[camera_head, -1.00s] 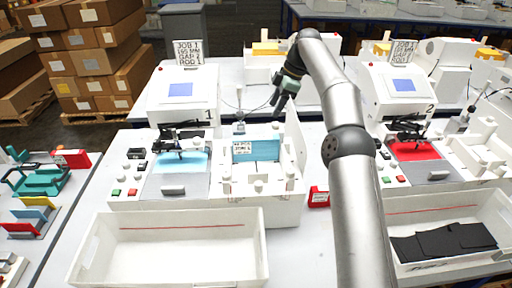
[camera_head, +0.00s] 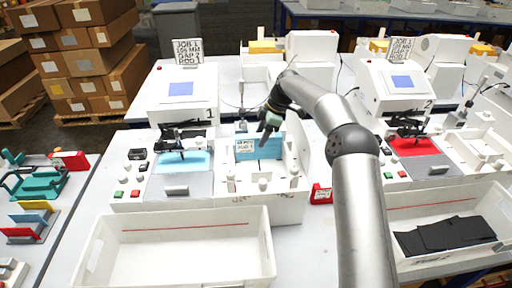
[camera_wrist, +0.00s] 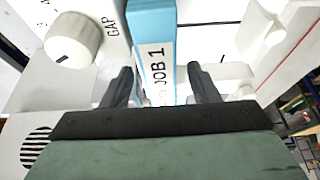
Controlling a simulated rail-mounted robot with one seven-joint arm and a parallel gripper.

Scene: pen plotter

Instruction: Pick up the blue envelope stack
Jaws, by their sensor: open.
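The blue envelope stack (camera_head: 262,147) stands in the white feed bay of plotter 1, with a white printed label on its left part. In the wrist view the stack (camera_wrist: 148,18) is seen edge-on, with a white band reading JOB 1 (camera_wrist: 160,75). My gripper (camera_head: 264,138) is over the stack in the head view. In the wrist view my open gripper (camera_wrist: 162,85) has one finger on each side of the stack, with gaps showing on both sides. The stack's lower part is hidden behind the gripper body in the wrist view.
A white knob marked GAP (camera_wrist: 74,38) is close left of the fingers. White posts and bay walls surround the stack. A blue sheet (camera_head: 184,162) lies on the plotter bed to the left. An empty white bin (camera_head: 172,262) stands in front. Plotter 2 (camera_head: 398,88) is at right.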

